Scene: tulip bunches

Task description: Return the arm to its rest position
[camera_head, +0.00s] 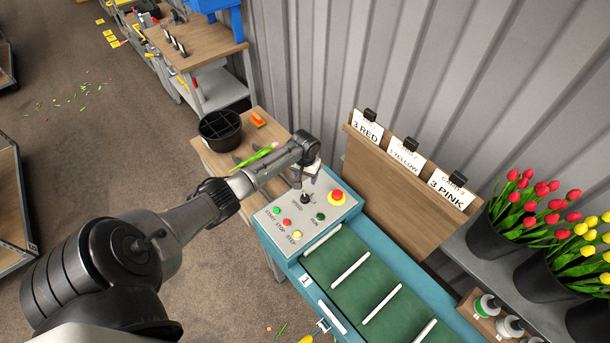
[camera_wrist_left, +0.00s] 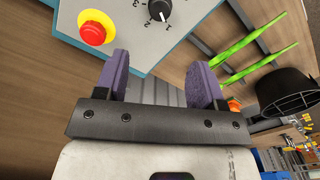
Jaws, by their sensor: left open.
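My left arm reaches in from the left of the head view. Its gripper (camera_head: 304,176) is above the far end of the control panel (camera_head: 309,213), near the black knob. In the left wrist view, the purple fingers (camera_wrist_left: 164,80) are spread apart with nothing between them. The panel's red stop button (camera_wrist_left: 95,27) and black knob (camera_wrist_left: 159,10) are just beyond the fingers there. A tulip (camera_head: 262,154) with a pink-red head lies on the small wooden table beside the gripper; green stems (camera_wrist_left: 262,62) show in the left wrist view. My right gripper is in neither view.
A green conveyor (camera_head: 352,276) with white slats runs from the panel. A black divided bucket (camera_head: 221,129) and an orange item (camera_head: 258,120) stand on the small table. A card board (camera_head: 384,185) and black tulip buckets (camera_head: 491,236) are at the right. Open floor (camera_head: 110,150) lies at the left.

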